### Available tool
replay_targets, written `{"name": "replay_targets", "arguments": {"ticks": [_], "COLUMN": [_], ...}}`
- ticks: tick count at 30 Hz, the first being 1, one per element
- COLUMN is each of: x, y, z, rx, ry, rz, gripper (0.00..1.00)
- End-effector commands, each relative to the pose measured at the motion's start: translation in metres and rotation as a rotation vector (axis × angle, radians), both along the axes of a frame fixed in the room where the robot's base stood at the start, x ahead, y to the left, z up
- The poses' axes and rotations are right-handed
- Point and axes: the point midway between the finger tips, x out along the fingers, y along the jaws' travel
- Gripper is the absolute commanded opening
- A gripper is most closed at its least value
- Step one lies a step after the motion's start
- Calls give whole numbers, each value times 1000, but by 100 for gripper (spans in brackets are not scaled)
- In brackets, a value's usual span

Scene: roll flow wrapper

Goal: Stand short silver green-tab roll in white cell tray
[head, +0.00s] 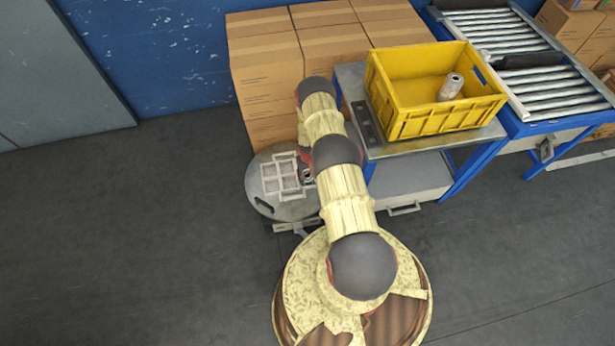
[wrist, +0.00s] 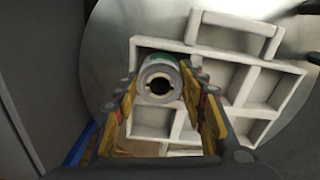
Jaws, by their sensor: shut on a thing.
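My gripper (wrist: 162,92) is shut on a short silver roll (wrist: 160,71), which shows end-on with its dark core hole facing the wrist camera. A bit of green shows at the roll's upper edge. The white cell tray (wrist: 206,52) lies beyond the roll in the wrist view, with the roll overlapping its left cells. I cannot tell the height between roll and tray. In the head view the tray (head: 283,160) lies on a round grey table, and a small roll end (head: 307,174) shows at its right edge beside my arm. My arm hides most of my gripper there.
A yellow crate (head: 430,122) with another silver roll (head: 451,86) stands on a bench to the right. Stacked cartons (head: 262,60) stand behind the table. A roller conveyor (head: 540,80) is at far right.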

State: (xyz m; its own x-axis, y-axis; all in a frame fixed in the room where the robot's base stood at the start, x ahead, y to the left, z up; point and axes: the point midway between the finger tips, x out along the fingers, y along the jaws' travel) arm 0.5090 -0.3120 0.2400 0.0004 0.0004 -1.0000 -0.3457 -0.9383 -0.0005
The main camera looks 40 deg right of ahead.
Motion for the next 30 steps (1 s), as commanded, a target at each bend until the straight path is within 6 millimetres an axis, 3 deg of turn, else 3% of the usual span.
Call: {"name": "replay_targets", "arguments": {"ticks": [16, 17, 26, 30], "x": [-2, -2, -5, -5], "y": [1, 2, 4, 4], "z": [-16, -17, -18, -17], "rx": [0, 0, 4, 5], "ry": [0, 1, 6, 7], "rz": [-2, -2, -1, 0], "gripper": [8, 42, 59, 59]}}
